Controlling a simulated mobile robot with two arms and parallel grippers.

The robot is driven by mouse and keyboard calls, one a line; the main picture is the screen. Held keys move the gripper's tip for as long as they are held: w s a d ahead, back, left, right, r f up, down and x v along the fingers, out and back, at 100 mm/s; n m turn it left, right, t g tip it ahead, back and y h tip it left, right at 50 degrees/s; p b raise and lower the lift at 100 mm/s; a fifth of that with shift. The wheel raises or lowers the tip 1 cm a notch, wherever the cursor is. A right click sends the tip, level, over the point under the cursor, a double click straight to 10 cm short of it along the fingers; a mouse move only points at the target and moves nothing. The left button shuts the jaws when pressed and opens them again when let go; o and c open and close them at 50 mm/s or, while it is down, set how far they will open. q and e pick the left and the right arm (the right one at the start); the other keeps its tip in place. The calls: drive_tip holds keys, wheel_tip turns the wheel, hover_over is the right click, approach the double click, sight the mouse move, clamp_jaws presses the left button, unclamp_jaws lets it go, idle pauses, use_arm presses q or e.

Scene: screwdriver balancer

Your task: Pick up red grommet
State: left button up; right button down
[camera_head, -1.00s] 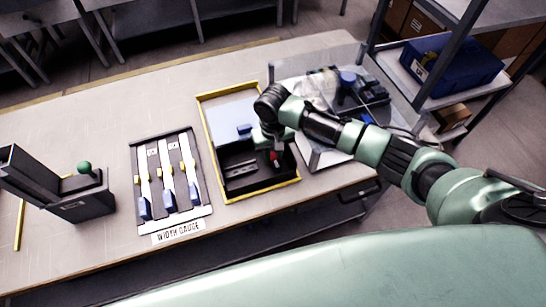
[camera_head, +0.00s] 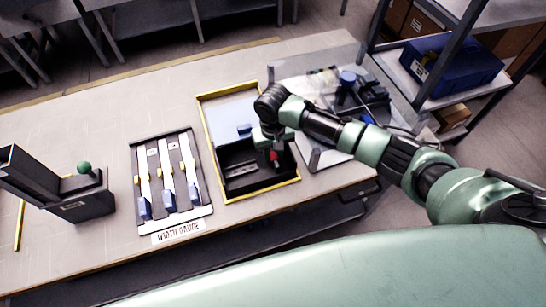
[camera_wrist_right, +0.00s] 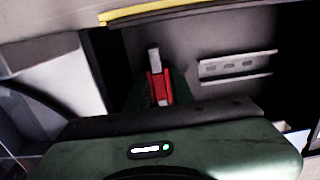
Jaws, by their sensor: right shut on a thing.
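The red grommet (camera_head: 274,154) shows as a small red piece at the tip of my right gripper (camera_head: 274,157), inside the yellow-edged black tray (camera_head: 228,198). In the right wrist view the red grommet (camera_wrist_right: 158,87) sits at the fingertips of my right gripper (camera_wrist_right: 158,92), with a grey pin-like part sticking out past it. The right gripper is shut on it. Its body hides part of the fingers. I cannot tell whether the grommet touches the tray floor. My left gripper is not in view.
A slotted metal strip (camera_wrist_right: 238,65) lies in the tray beside the grommet. A blue block (camera_head: 244,128) is in the tray's back part. The width gauge board (camera_head: 154,184) lies left of the tray. A clear-walled fixture (camera_head: 348,92) stands to the right.

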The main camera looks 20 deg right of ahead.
sight(273, 155)
drive_tip(key=shift+r, duration=0.1)
idle(0.4)
wheel_tip(273, 155, up, 20)
drive_tip(key=b, duration=0.1)
idle(0.4)
